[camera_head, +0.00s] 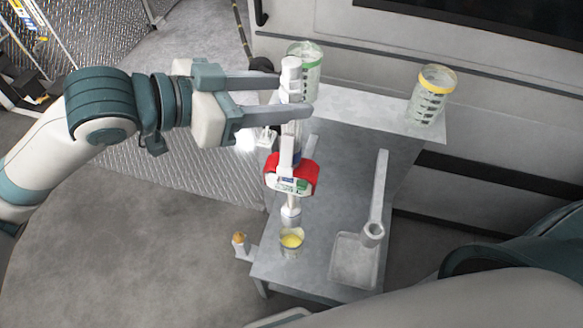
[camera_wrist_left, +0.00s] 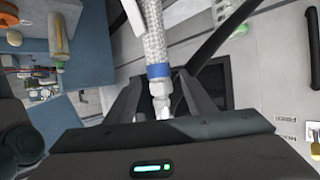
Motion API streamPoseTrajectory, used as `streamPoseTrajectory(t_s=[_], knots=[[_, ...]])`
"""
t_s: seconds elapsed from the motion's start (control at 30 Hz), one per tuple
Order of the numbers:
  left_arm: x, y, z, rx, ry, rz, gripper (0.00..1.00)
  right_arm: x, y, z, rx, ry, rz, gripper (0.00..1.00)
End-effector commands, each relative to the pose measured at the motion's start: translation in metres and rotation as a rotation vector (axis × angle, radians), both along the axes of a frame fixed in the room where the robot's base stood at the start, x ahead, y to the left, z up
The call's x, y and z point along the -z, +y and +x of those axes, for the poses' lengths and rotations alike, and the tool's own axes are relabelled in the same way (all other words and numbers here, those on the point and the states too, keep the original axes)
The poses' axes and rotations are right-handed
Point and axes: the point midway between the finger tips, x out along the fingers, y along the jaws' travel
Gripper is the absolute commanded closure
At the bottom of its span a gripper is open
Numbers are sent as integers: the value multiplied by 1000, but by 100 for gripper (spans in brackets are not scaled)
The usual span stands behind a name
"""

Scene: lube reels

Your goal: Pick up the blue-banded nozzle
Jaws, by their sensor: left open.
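The blue-banded nozzle shows in the left wrist view as a braided hose with a blue band (camera_wrist_left: 158,71) and a pale metal tip. The tip lies between the two fingers of my left gripper (camera_wrist_left: 160,90), with room visible beside it. In the head view my left gripper (camera_head: 303,98) is open, its fingers pointing right at the upright column (camera_head: 291,70) above the red reel (camera_head: 291,178). The fingers hide part of what is there, and I cannot make out the blue band clearly in that view. My right gripper is out of view.
A grey table (camera_head: 335,190) stands below, with a scoop-like metal tray (camera_head: 355,262) and a small cup with yellow contents (camera_head: 291,241). A green-rimmed jar (camera_head: 312,60) and a yellow-rimmed jar (camera_head: 428,100) stand at the back.

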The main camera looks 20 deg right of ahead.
Motion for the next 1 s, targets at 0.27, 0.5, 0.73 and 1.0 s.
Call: streamPoseTrajectory(t_s=[0.27, 0.5, 0.73, 1.0], knots=[[0, 0, 0, 0, 0, 0, 75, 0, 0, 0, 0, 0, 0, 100], [0, 0, 0, 0, 0, 0, 100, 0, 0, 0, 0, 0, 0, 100], [0, 0, 0, 0, 0, 0, 100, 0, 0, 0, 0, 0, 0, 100], [0, 0, 0, 0, 0, 0, 100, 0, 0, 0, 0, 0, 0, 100]])
